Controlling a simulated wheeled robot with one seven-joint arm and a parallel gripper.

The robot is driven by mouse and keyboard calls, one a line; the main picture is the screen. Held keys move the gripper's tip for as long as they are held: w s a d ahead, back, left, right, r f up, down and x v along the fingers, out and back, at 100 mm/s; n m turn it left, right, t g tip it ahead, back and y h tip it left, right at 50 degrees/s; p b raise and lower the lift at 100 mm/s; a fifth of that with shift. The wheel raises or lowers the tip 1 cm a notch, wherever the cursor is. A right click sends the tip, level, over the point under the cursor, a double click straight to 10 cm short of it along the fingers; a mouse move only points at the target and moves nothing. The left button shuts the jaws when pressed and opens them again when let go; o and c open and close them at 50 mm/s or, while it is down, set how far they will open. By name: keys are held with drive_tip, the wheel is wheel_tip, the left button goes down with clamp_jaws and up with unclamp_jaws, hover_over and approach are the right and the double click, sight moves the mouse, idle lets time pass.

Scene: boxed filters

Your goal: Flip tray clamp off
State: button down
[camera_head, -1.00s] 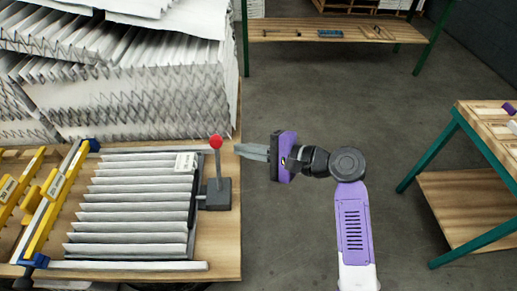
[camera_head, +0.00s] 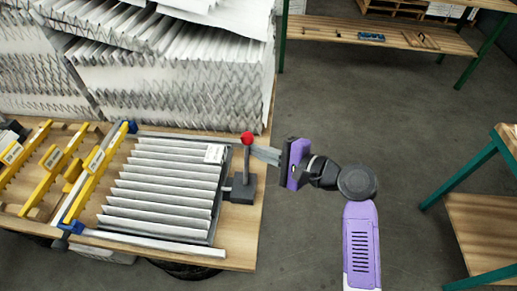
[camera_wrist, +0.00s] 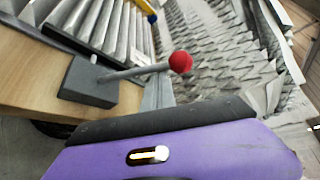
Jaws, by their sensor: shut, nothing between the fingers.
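The tray clamp (camera_head: 242,188) is a dark grey block at the right edge of the wooden table, with an upright lever topped by a red ball knob (camera_head: 247,138). In the wrist view the clamp block (camera_wrist: 88,84) and the red knob (camera_wrist: 181,62) show just beyond the fingers. The clamp sits against the right side of a tray of pleated white filter (camera_head: 160,190). My gripper (camera_head: 264,154) is shut and empty. Its grey fingertips are close beside the lever, just below the knob; I cannot tell whether they touch.
Large stacks of pleated filters (camera_head: 170,85) rise behind the tray. Yellow rails (camera_head: 95,175) with blue ends lie to its left. A wooden bench (camera_head: 380,36) stands at the back and another table (camera_head: 485,225) at the right. The floor right of the clamp is clear.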

drive_tip(key=shift+s, duration=0.1)
drive_tip(key=shift+s+r+n+t+b, duration=0.1)
drive_tip(key=shift+s+n+t+b, duration=0.05)
drive_tip(key=shift+n+t+b, duration=0.2)
drive_tip(key=shift+s+b, duration=0.15)
drive_tip(key=shift+b, duration=0.15)
drive_tip(key=s+n+t+y+b, duration=0.2)
drive_tip(key=s+n+y+b, duration=0.3)
drive_tip(key=b, duration=1.8)
drive_tip(key=s+n, duration=0.4)
drive_tip(key=n, duration=0.2)
drive_tip(key=shift+a+y+b, duration=0.2)
drive_tip(key=shift+y+b, duration=0.1)
drive_tip(key=shift+b, duration=0.1)
drive_tip(key=shift+r, duration=0.1)
